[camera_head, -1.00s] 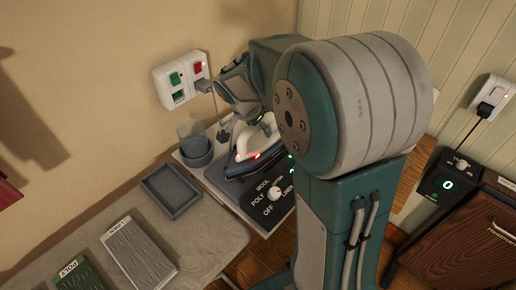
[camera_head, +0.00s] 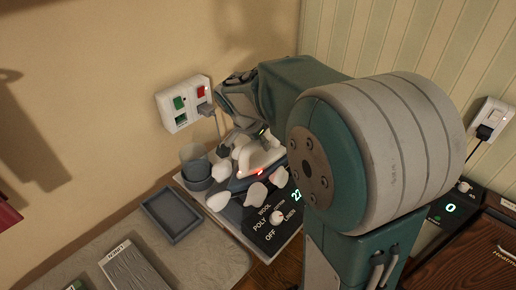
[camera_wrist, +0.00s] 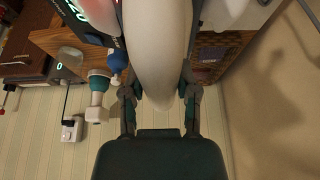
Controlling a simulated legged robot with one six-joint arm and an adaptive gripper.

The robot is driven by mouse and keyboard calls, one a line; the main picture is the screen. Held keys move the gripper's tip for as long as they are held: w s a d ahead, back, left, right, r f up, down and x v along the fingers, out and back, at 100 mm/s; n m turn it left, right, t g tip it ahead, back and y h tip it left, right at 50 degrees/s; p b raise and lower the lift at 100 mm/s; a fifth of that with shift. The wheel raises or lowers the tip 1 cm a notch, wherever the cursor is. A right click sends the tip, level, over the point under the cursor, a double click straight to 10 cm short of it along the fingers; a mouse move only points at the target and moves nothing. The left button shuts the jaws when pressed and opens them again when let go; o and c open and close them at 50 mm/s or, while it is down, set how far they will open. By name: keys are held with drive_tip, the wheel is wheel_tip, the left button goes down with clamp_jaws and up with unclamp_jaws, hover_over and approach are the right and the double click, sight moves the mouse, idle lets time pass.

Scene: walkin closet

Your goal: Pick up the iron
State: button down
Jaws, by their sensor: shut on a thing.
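The iron (camera_head: 262,157), with a white body, a dark blue lower part and a glowing red light, is at the station with the control panel. My gripper (camera_head: 248,138) reaches it from above and behind. In the wrist view, the fingers of my gripper (camera_wrist: 160,95) are on both sides of the iron's white handle (camera_wrist: 157,50), shut on it. Several white puffs (camera_head: 257,193) that look like steam surround the iron and partly hide its base. I cannot tell if the base is clear of the surface. My arm covers the right side.
A control panel (camera_head: 262,234) with a dial marked WOOL, POLY, LINEN and OFF lies in front. A grey cup (camera_head: 196,169) and an empty grey tray (camera_head: 172,215) stand left. A wall socket plate (camera_head: 183,104) with a plugged-in cord is behind. A dark cabinet (camera_head: 470,250) stands right.

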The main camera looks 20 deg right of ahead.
drive_tip(key=s+d+r, duration=0.1)
drive_tip(key=s+r, duration=0.8)
drive_tip(key=s, duration=0.4)
drive_tip(key=shift+s+d+r, duration=0.15)
drive_tip(key=shift+d, duration=0.05)
